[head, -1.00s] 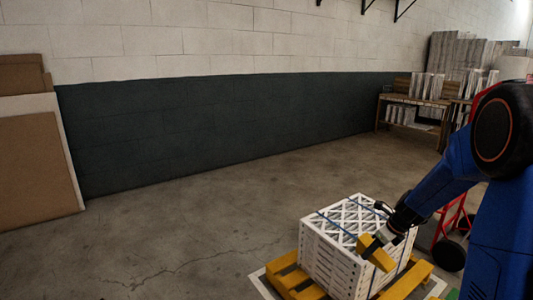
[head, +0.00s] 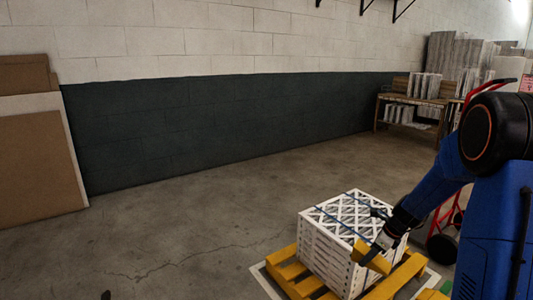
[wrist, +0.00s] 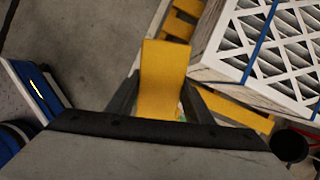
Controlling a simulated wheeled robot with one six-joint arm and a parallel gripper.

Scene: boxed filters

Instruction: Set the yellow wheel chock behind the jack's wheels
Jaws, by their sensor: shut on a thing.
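My gripper (head: 383,245) is shut on the yellow wheel chock (head: 370,258). In the head view the chock is in front of the near right side of the strapped white filter stack; I cannot tell whether it touches it. In the wrist view the chock (wrist: 163,70) stands between the two dark fingers (wrist: 160,98), with floor to its left and the stack to its right. The jack's wheels cannot be made out in either view.
The white filter stack (head: 332,250) with blue straps sits on a yellow pallet (head: 285,270). A red hand truck (head: 458,212) with black wheels stands behind my arm. A shelf (head: 412,101) stands at the back right. The concrete floor (head: 190,230) left of the pallet is clear.

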